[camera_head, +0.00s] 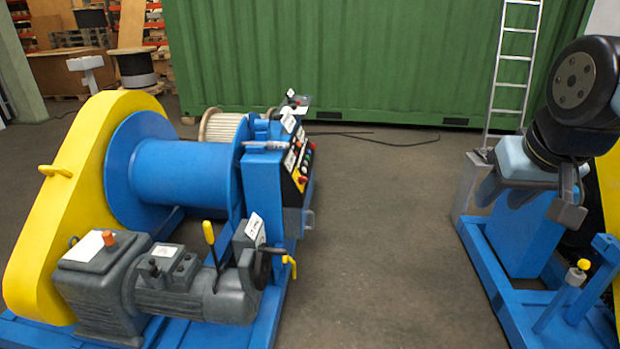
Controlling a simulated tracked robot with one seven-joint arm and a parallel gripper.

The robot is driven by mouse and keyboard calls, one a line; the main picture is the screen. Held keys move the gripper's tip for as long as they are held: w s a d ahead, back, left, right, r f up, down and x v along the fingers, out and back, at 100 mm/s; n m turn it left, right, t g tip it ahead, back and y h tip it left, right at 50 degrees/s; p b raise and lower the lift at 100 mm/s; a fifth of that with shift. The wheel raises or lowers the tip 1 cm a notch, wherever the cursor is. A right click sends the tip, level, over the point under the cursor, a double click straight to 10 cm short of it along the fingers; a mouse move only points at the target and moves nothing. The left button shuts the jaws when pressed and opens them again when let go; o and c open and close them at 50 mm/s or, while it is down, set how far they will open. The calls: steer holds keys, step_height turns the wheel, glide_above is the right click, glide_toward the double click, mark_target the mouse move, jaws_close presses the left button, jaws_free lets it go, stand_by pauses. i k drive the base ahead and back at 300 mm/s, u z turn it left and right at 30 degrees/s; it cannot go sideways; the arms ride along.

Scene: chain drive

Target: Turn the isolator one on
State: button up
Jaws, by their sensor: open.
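I cannot tell for sure which part is isolator one. A blue winch machine stands on the left, and its blue control box (262,195) carries a black panel (298,165) with small coloured buttons and white tags, seen at a steep angle. A grey housing (246,240) with a white tag sits below it, with a dark round wheel and a yellow lever (291,266) on its right side. My gripper (568,205) is open at the right, above a blue frame and well apart from the control box. Its fingers are partly seen, and nothing shows between them.
A yellow guard (60,215), blue drum (180,178) and grey motor (175,290) fill the left. A second blue frame (520,310) with a yellow-knobbed post (577,275) stands at right. Bare floor (385,240) lies between. A ladder (512,70) leans against a green container (340,60).

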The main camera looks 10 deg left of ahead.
mark_target(301, 180)
steer(key=k, duration=0.5)
steer(key=u, duration=0.5)
steer(key=i, duration=1.65)
steer(key=z, duration=0.45)
